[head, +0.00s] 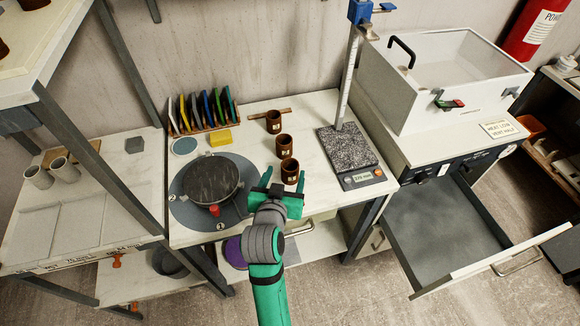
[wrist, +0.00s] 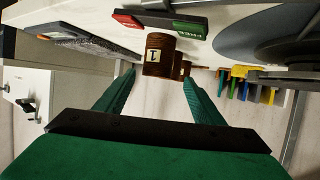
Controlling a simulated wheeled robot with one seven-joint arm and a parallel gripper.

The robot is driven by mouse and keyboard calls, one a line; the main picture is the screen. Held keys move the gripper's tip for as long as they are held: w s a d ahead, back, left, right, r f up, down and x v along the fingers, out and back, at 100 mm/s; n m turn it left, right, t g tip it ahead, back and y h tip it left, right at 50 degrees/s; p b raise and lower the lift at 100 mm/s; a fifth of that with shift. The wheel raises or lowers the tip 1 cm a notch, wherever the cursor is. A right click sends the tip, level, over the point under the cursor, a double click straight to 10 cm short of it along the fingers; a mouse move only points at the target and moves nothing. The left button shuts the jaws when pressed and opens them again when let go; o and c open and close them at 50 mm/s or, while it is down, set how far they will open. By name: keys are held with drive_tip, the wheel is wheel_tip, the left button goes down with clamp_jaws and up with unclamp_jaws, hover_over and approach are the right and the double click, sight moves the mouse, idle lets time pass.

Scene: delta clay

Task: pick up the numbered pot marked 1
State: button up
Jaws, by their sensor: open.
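The pot marked 1 (wrist: 158,60) is a small brown ribbed cup with a pale number label. It stands upright on the white table, though the wrist view shows it inverted. In the head view it is the nearest pot (head: 290,168) of a row of three. My gripper (head: 284,180) is open and empty, just in front of this pot. In the wrist view my green fingers (wrist: 159,80) are spread, with the pot ahead between their tips and apparently not gripped. Two more brown pots, the middle one (head: 284,146) and the far one (head: 273,122), stand behind it.
A turntable (head: 212,180) sits left of the pots. A stone-topped height gauge (head: 348,148) stands to the right. A rack of coloured tools (head: 205,108) and a yellow block (head: 220,137) are behind. A red-and-green bar (wrist: 188,25) lies near the pot. An open drawer (head: 440,225) juts out right.

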sight(291, 163)
drive_tip(key=x, duration=0.3)
drive_tip(key=shift+w+d+f, duration=0.1)
drive_tip(key=shift+w, duration=0.25)
drive_tip(key=shift+x, duration=2.85)
drive_tip(key=shift+s+d+f, duration=0.1)
drive_tip(key=shift+d, duration=0.1)
drive_tip(key=c, duration=1.2)
